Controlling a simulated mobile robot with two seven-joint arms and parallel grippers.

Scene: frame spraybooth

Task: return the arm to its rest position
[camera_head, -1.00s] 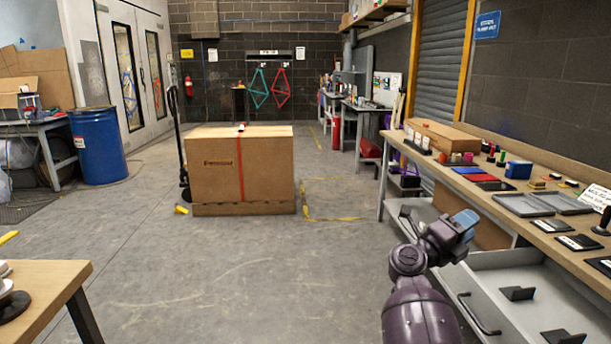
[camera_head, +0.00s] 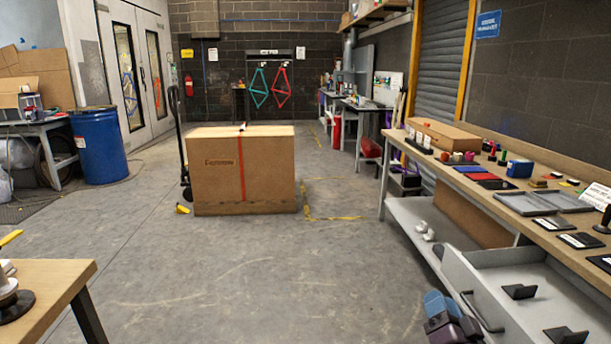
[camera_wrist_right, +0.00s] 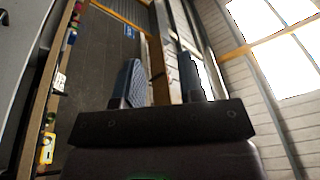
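My right gripper (camera_head: 438,303) shows at the bottom edge of the head view, in front of the open drawer, with blue finger pads. In the right wrist view its two fingers (camera_wrist_right: 161,82) stand apart with nothing between them, so it is open and empty. Most of my right arm is out of the head view. My left gripper is not in view.
A workbench (camera_head: 465,190) with small items runs along the right. Its grey drawer (camera_head: 477,272) stands open close to my right gripper. A table corner (camera_head: 62,285) is at lower left. A large cardboard box (camera_head: 265,172) stands ahead. The floor between is clear.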

